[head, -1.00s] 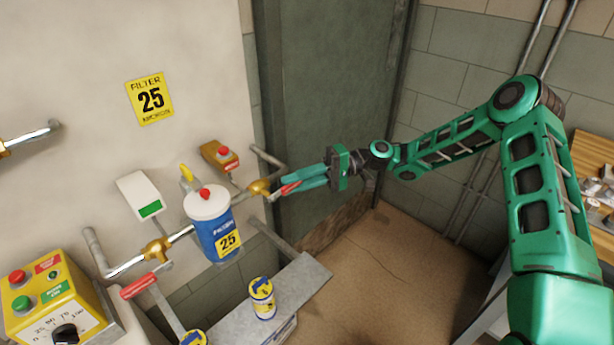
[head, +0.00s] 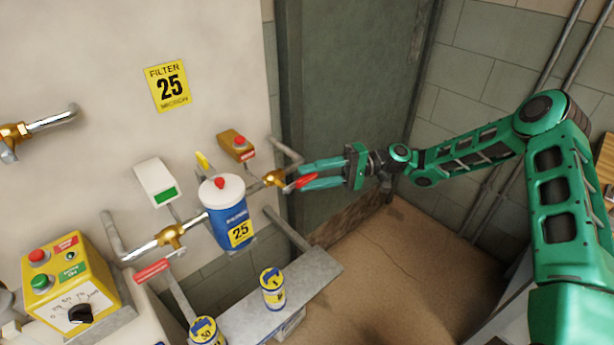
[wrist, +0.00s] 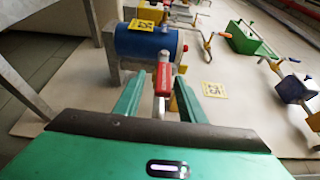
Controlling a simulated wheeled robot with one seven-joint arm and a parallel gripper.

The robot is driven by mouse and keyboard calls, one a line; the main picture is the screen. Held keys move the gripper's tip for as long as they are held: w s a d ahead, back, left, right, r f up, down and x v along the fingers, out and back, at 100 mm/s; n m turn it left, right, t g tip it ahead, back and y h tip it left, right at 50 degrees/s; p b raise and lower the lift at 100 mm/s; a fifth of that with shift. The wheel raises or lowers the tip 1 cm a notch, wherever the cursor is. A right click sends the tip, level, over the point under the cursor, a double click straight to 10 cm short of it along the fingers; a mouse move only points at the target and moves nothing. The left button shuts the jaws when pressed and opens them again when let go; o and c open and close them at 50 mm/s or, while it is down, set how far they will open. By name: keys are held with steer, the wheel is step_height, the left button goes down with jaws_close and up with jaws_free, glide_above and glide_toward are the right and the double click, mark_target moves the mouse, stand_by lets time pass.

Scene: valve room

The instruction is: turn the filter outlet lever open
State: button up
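The filter outlet lever (head: 305,181) has a red handle and points right from a brass valve (head: 274,178), to the right of the blue filter housing (head: 230,222). My gripper (head: 301,176) is open, with its two teal fingers spread around the red handle. In the wrist view, the red handle (wrist: 162,82) lies between the open fingertips (wrist: 160,88), with a visible gap on both sides. The blue filter (wrist: 142,45) is just beyond it. The fingers hide part of the handle in the head view.
Another red-handled lever (head: 153,271) is on the filter's left side. A yellow control box (head: 70,285) stands at lower left. An orange box with a red button (head: 237,145) is above the outlet valve. A metal shelf (head: 310,283) holds filter cans. Open floor lies to the right.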

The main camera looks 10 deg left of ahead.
steer(key=shift+d+r, duration=0.1)
steer(key=v, duration=1)
steer(key=shift+w+d, duration=0.3)
steer(key=shift+s+f, duration=0.1)
steer(key=shift+f, duration=0.1)
steer(key=s+d+r+m+t+h, duration=0.25)
steer(key=s+d+h, duration=0.45)
steer(key=d, duration=0.5)
steer(key=s+d+r+m+t+h, duration=0.3)
steer(key=s+d+h, duration=0.35)
steer(key=d, duration=0.65)
steer(key=s+d+r+m, duration=0.1)
steer(key=s+d+m, duration=0.1)
steer(key=s+d, duration=0.2)
steer(key=s+d+r+m+t+h, duration=0.1)
steer(key=s+d, duration=0.3)
steer(key=s, duration=0.6)
steer(key=s+d+r+m+t+h, duration=0.1)
steer(key=s+d+r+m, duration=0.1)
steer(key=s, duration=0.6)
steer(key=shift+d+m, duration=0.45)
steer(key=shift+d, duration=0.8)
